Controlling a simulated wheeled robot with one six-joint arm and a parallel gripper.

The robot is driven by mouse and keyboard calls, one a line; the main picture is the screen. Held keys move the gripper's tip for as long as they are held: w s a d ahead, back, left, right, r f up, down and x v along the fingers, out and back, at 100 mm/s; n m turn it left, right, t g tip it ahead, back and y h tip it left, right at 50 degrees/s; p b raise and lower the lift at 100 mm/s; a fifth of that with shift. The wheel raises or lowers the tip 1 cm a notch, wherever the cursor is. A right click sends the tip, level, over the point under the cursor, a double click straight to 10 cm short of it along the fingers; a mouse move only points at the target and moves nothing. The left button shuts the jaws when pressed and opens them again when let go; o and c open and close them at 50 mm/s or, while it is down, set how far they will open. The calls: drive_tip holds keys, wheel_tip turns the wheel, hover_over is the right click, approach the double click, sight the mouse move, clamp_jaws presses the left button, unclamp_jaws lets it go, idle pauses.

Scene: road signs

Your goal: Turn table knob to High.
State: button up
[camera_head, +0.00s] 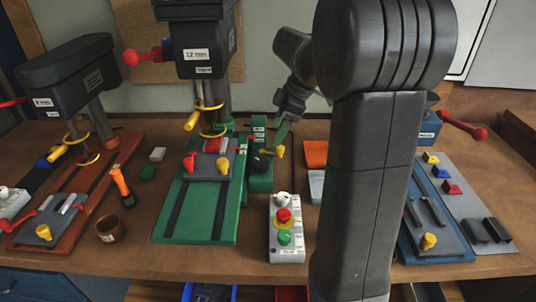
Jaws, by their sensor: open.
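A dark round knob (262,163) sits on a green box (260,180) beside the green middle drill press base (205,205). White labels, too small to read, stand above it on a green upright (259,130). A small yellow part (279,151) is just right of the knob. My gripper (283,125) hangs from my arm just above and to the right of the knob, apart from it as far as I can tell. Its fingers are small and partly merge with the green parts behind. It is open and seems empty. The knob's setting cannot be read.
A grey control box (287,242) with red and green buttons stands in front. Drill presses stand left (70,75) and right (430,130). An orange-handled tool (121,185) and brown cup (110,228) are at left. My arm hides part of the right side of the wooden table (138,262).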

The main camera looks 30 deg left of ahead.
sight(261, 161)
drive_tip(key=p+x, duration=0.1)
drive_tip(key=x, duration=1)
drive_tip(key=shift+a+f, duration=0.1)
drive_tip(key=shift+f, duration=0.25)
drive_tip(key=shift+c, duration=0.2)
drive_tip(key=c, duration=0.9)
